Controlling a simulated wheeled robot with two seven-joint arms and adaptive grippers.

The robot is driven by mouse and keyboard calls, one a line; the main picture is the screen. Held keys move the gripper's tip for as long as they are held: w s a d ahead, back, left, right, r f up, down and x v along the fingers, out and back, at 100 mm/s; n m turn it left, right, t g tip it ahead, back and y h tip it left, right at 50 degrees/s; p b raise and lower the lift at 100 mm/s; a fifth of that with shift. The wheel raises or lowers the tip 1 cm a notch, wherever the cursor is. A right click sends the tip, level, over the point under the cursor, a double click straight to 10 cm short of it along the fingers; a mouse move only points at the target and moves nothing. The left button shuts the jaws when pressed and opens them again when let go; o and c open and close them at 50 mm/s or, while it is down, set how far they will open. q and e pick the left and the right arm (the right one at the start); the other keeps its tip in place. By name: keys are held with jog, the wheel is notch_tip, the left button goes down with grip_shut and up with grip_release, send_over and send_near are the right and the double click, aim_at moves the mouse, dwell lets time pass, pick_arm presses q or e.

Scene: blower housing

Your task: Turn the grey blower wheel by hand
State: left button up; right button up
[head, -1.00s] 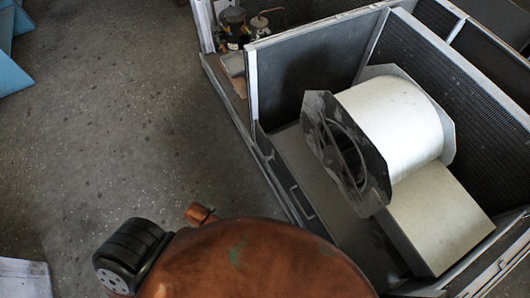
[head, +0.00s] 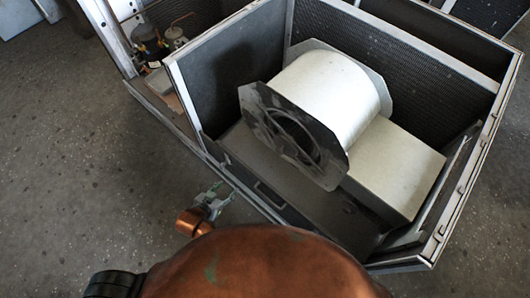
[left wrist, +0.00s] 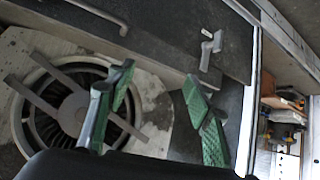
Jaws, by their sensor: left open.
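The grey blower wheel (left wrist: 45,124) shows in the left wrist view as a ring of dark vanes inside a round opening, partly crossed by flat grey bars. In the head view the wheel (head: 291,136) is mostly in shadow behind the opening of the white blower housing (head: 325,95). My left gripper (head: 212,196) is outside the cabinet's near left wall, apart from the wheel. Its green-padded fingers (left wrist: 158,108) are spread with nothing between them in the left wrist view. My right gripper is not in view.
The open metal cabinet (head: 262,203) has raised walls around the housing. A pale box-shaped duct (head: 395,170) adjoins the housing. A compressor (head: 150,45) sits in the bay at upper left. The speckled floor (head: 70,150) is clear at left.

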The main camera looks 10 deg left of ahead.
pick_arm(q)
jog(key=w+d+r+m+t+h, duration=0.2)
jog(key=w+d+r+t+h, duration=0.15)
jog(key=w+d, duration=0.55)
jog(key=m+t+h, duration=0.2)
jog(key=h, duration=0.2)
send_near(278, 152)
jog(key=x, duration=0.2)
jog(key=b+x, duration=0.1)
jog(key=x, duration=0.6)
jog(key=shift+w+d+b, duration=0.1)
jog(key=shift+d+b, duration=0.1)
jog(key=shift+b, duration=0.1)
jog(key=shift+c, duration=0.3)
jog(key=shift+f, duration=0.1)
grip_shut()
